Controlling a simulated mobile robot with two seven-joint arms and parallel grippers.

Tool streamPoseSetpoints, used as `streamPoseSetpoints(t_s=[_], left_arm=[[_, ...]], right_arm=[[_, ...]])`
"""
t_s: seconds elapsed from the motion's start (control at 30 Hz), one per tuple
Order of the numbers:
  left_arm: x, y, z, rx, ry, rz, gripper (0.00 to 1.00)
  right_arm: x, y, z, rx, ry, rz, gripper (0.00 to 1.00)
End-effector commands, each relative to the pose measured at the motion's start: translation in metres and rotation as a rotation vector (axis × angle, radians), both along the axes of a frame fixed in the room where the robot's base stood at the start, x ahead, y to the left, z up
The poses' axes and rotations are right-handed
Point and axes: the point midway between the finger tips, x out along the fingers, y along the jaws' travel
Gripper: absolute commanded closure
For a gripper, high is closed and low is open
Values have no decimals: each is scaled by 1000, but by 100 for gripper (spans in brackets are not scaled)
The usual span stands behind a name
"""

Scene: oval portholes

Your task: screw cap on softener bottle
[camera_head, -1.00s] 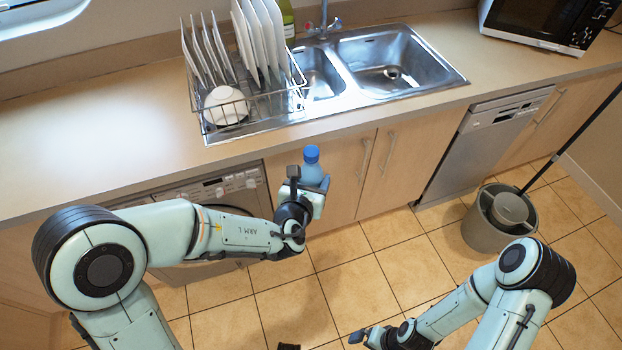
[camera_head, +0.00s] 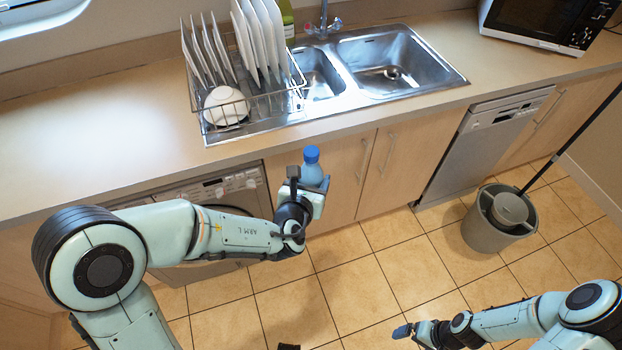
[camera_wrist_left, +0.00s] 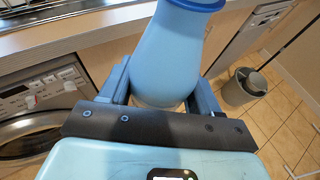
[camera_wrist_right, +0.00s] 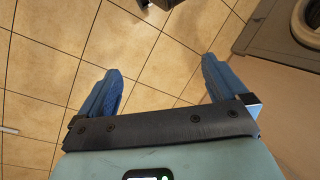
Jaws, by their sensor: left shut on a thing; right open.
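The softener bottle (camera_head: 313,173) is light blue and stands upright in my left gripper (camera_head: 307,188), in front of the counter. The darker blue cap (camera_head: 311,154) sits on its top; I cannot tell how tight it is. In the left wrist view the bottle body (camera_wrist_left: 168,58) is between the two fingers, and the cap's blue lower edge (camera_wrist_left: 200,4) shows at the top border. My right gripper (camera_head: 402,331) is low at the right, well apart from the bottle. In the right wrist view its fingers (camera_wrist_right: 162,88) are spread and empty over the floor.
Behind the bottle is the counter (camera_head: 90,130) with a dish rack (camera_head: 250,100) of plates and a steel sink (camera_head: 390,65). A grey bucket (camera_head: 490,235) with a pole stands on the tiled floor at the right. The floor between the arms is mostly clear.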

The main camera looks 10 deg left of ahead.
Motion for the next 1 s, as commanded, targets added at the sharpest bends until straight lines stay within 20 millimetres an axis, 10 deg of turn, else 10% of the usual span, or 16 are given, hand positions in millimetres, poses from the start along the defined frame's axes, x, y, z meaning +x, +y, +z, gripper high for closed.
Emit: streamPoseSetpoints(t_s=[0.17,0.53,1.0], left_arm=[[1,0,2,-1,-5,0,100],[1,0,2,-1,-5,0,100],[1,-1,4,-1,-10,0,100]], right_arm=[[0,17,-6,12,-1,3,0],[-27,124,-44,14,2,3,0],[-33,133,-47,0,-1,-1,0]])
